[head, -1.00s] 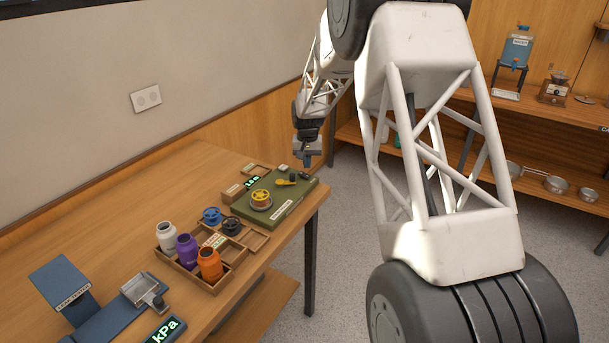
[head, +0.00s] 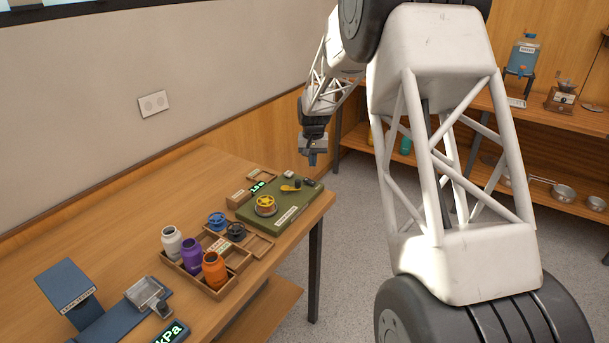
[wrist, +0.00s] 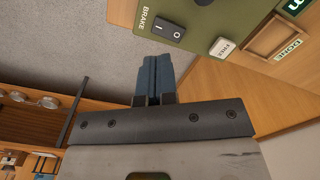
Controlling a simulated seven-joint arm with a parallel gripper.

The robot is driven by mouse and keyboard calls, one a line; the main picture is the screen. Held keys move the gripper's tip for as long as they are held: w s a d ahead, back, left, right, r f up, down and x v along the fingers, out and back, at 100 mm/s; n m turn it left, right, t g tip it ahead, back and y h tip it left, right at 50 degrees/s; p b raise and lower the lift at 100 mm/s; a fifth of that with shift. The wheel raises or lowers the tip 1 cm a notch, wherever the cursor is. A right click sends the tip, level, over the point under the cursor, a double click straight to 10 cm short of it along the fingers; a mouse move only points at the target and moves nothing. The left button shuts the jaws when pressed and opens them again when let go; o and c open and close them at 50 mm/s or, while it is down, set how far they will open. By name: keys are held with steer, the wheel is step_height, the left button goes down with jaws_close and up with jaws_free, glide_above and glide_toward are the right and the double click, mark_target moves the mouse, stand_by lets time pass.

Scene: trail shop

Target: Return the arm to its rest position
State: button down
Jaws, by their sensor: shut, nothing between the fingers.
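My gripper (head: 312,160) hangs pointing down past the far right corner of the wooden table, apart from everything on it. Its blue fingers are together and empty, as the wrist view (wrist: 153,78) also shows. The green device (head: 298,208) lies on the table near that corner, with a yellow spoked wheel (head: 265,205) on top. In the wrist view the device's panel (wrist: 200,14) shows a black rocker switch (wrist: 167,26) marked BRAKE and a pale button (wrist: 222,47). My arm spans the middle and right of the head view.
A wooden tray (head: 207,288) holds white, purple and orange bottles and blue and black wheels. A blue stand (head: 66,287) is at the front left of the table (head: 130,222). Shelves with a blue dispenser (head: 523,55) and pans are behind on the right. Grey floor lies between.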

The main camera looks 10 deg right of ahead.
steer(key=s+a+r, duration=0.1)
steer(key=s+r, duration=0.5)
steer(key=s, duration=0.3)
steer(key=s+a+r+n+t, duration=0.1)
steer(key=s+r, duration=0.4)
steer(key=s, duration=0.5)
steer(key=s+a+r, duration=0.2)
steer(key=s+r, duration=0.4)
steer(key=s, duration=0.3)
steer(key=s+a+f+n+t, duration=0.1)
steer(key=s, duration=2.7)
steer(key=shift+a+f+n+t, duration=0.15)
steer(key=shift+f+n+t, duration=0.15)
steer(key=shift+n, duration=0.1)
